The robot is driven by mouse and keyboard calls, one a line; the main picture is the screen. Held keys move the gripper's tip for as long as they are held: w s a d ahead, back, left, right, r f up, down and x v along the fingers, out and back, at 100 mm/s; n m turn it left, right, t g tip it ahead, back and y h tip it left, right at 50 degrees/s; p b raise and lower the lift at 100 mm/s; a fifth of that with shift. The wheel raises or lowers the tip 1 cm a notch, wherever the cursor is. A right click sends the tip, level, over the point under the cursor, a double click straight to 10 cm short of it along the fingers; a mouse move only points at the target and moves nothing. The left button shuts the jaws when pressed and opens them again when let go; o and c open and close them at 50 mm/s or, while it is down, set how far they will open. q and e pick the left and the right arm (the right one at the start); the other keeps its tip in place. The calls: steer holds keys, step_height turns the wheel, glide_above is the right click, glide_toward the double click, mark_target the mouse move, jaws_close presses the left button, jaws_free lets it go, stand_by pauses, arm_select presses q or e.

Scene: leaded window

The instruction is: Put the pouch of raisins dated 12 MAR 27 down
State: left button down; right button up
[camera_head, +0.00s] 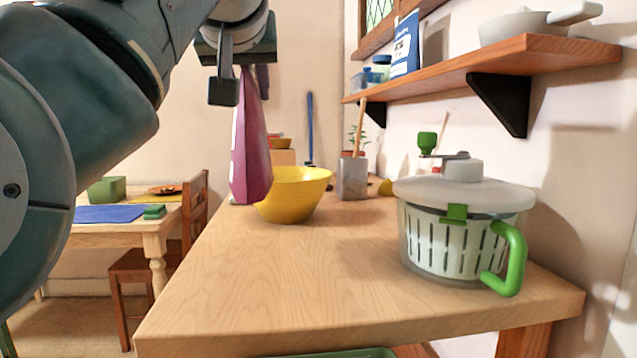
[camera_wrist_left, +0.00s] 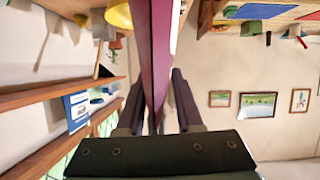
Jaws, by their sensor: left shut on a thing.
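A purple-pink pouch (camera_head: 250,150) hangs upright below my left gripper (camera_head: 235,85), which is shut on its narrow top. The pouch's lower end is over the wooden counter (camera_head: 330,265), just left of a yellow bowl (camera_head: 292,193) and partly in front of it. I cannot tell whether its base touches the counter. In the left wrist view the pouch (camera_wrist_left: 152,50) runs edge-on between the two fingers of the left gripper (camera_wrist_left: 158,105). No date can be read on it. My right gripper is in neither view.
A salad spinner (camera_head: 460,225) with a green handle stands at the counter's right. A grey utensil holder (camera_head: 352,177) is behind the bowl. A shelf (camera_head: 500,60) with a white pan (camera_head: 520,27) juts from the right wall. The counter's front middle is clear.

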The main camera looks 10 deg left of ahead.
mark_target(251, 180)
arm_select(q)
step_height(251, 180, down, 11)
steer(key=shift+f+b, duration=0.15)
steer(key=shift+b, duration=0.7)
steer(key=c, duration=0.6)
jaws_free()
steer(key=shift+f, duration=0.1)
steer(key=shift+o, duration=0.2)
